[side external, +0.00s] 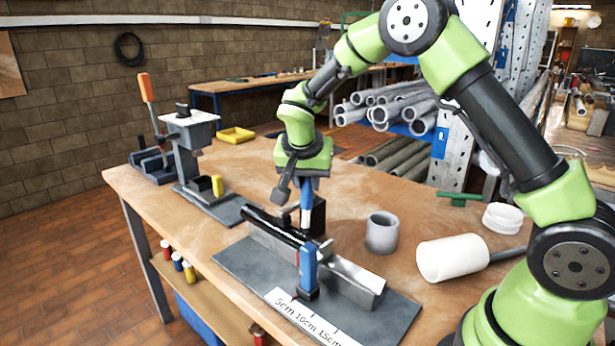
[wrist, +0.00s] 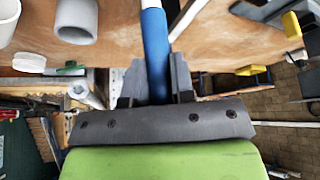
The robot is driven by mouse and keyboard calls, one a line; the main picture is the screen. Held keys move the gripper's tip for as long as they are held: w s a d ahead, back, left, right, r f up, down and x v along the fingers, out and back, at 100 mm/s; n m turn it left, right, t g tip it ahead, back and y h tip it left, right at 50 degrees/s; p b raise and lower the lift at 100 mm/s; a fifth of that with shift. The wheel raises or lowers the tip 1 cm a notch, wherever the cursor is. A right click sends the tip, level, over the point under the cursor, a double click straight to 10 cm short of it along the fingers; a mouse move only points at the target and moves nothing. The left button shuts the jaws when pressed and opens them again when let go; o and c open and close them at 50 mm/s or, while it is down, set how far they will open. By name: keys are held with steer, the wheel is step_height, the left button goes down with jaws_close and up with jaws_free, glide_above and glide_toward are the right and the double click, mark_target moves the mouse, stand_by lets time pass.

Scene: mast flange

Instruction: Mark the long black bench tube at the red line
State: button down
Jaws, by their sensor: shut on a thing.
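The long black bench tube (side external: 275,226) lies along a grey metal rail (side external: 352,282) on a dark base plate in the side view. A blue clamp (side external: 308,268) stands across its near end. My gripper (side external: 306,180) points down over the bench, behind the tube, shut on a blue marker (side external: 307,192) with a white lower part. The marker is roughly upright in front of a black block (side external: 318,216); I cannot tell whether its tip is inside it. In the wrist view the marker (wrist: 155,45) runs between my fingers (wrist: 156,88). I cannot make out the red line.
A grey pipe piece (side external: 382,233) and a white cylinder (side external: 452,258) stand and lie right of the rail. A ruler strip (side external: 305,318) lies on the plate's front. A press (side external: 190,150) stands at the left. Racked pipes (side external: 390,105) are behind the bench.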

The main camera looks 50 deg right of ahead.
steer(key=shift+f, duration=0.45)
stand_by(1.1)
steer(key=shift+r, duration=3.55)
